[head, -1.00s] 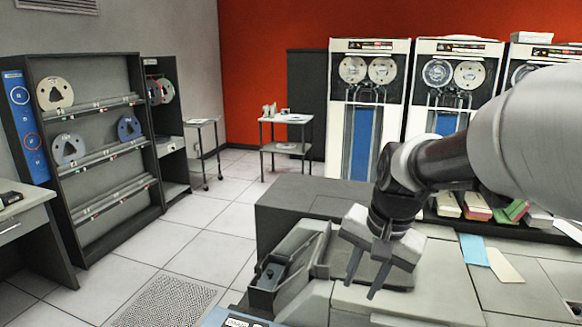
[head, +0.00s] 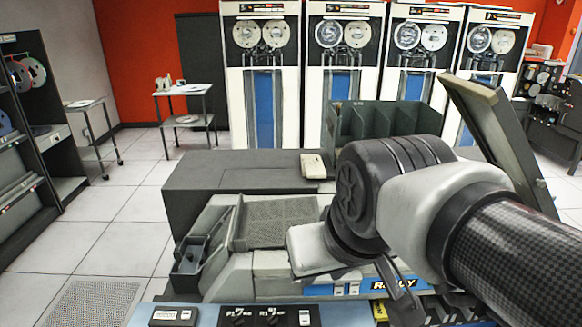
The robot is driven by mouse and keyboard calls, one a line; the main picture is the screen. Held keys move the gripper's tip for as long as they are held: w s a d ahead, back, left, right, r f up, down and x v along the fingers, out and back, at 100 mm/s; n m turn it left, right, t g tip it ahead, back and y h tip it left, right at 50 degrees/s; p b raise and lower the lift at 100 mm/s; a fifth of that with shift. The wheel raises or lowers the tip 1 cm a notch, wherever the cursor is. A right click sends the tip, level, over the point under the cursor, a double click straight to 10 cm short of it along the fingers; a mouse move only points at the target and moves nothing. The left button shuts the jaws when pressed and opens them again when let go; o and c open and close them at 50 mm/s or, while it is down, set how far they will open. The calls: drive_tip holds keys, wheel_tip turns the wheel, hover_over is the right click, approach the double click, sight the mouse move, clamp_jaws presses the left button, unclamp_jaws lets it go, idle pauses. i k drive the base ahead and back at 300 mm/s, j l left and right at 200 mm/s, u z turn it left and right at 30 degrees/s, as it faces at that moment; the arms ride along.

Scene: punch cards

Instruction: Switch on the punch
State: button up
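The punch (head: 220,280) is the grey machine in front of me, with a blue front panel low in the head view. Along that panel are a black-and-white labelled switch block (head: 172,316), two dark knobs or toggles (head: 254,316) and a white rocker switch (head: 305,318). A blue strip marked "Ready" (head: 392,285) with small white switches (head: 346,289) lies above. My gripper (head: 388,272) hangs over the machine's front, right of centre, pointing down. One dark finger shows near the strip; the rest is hidden by the hand, so opening and contact are unclear.
A raised panel (head: 500,135) stands tilted at the right, behind my arm. A dark green divided tray (head: 375,122) and a small beige box (head: 312,165) sit on the machine's back. Tape cabinets (head: 262,80) line the back wall. Floor (head: 110,240) is open at left.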

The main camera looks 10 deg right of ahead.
sight(338, 290)
drive_tip(key=z, duration=1.65)
drive_tip(key=u, duration=0.95)
drive_tip(key=k+j+z, duration=0.1)
drive_tip(key=j, duration=0.15)
drive_tip(key=k+j+z, duration=0.1)
drive_tip(key=j, duration=0.1)
